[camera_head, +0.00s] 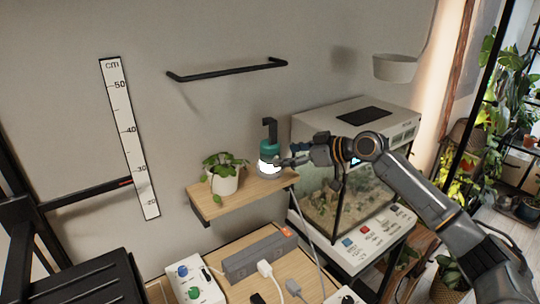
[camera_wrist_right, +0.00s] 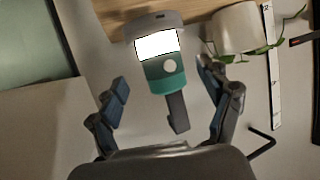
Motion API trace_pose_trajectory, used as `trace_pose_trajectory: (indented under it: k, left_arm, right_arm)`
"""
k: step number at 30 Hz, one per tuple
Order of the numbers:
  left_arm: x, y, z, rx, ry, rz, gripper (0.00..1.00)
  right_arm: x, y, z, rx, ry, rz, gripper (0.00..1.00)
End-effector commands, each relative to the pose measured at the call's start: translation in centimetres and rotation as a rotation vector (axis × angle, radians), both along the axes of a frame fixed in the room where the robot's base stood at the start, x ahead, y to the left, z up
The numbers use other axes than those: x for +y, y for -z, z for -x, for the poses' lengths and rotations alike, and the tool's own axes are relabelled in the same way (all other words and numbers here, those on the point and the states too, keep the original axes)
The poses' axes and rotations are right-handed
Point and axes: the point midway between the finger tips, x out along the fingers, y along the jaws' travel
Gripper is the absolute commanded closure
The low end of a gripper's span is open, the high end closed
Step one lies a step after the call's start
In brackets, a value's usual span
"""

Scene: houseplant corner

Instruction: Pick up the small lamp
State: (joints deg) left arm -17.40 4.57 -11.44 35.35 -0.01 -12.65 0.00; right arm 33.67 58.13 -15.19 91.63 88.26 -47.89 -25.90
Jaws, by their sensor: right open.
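The small lamp (camera_head: 269,152) has a teal upper part with a dark hook on top, a glowing white band and a grey base. It stands upright on a wooden wall shelf (camera_head: 212,208). In the right wrist view the lamp (camera_wrist_right: 163,83) appears upside down, with its hook pointing toward the gripper. My right gripper (camera_head: 285,161) is at the lamp's right side in the head view. In the right wrist view its two fingers (camera_wrist_right: 168,92) are spread, with the lamp between and slightly beyond them. I see no clear contact. My left gripper is not in view.
A potted plant (camera_head: 224,180) stands on the shelf left of the lamp. A glass terrarium (camera_head: 345,200) is close on the right, beneath my right arm. A black rail (camera_head: 228,72) is on the wall above. A power strip (camera_head: 262,256) lies on the wooden surface below.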

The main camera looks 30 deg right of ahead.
Motion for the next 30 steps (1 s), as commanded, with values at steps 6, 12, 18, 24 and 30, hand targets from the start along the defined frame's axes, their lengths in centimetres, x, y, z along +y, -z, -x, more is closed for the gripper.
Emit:
trace_pose_trajectory:
  k: [6,12,18,24,30]
  left_arm:
    - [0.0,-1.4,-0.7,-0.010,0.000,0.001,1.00]
    - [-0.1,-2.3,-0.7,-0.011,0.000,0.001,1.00]
    - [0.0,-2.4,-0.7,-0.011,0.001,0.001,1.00]
    - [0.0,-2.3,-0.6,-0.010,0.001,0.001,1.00]
    - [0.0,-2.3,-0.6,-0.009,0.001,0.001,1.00]
  right_arm:
    - [1.4,0.7,-2.2,0.002,-0.001,-0.004,0.21]
    - [2.7,2.0,-4.5,0.003,-0.001,-0.001,0.21]
    - [3.0,2.5,-5.1,0.002,0.000,0.001,0.21]
    - [3.0,2.5,-5.0,0.003,-0.001,0.001,0.35]
    - [3.0,2.5,-5.0,0.003,-0.001,0.001,0.76]
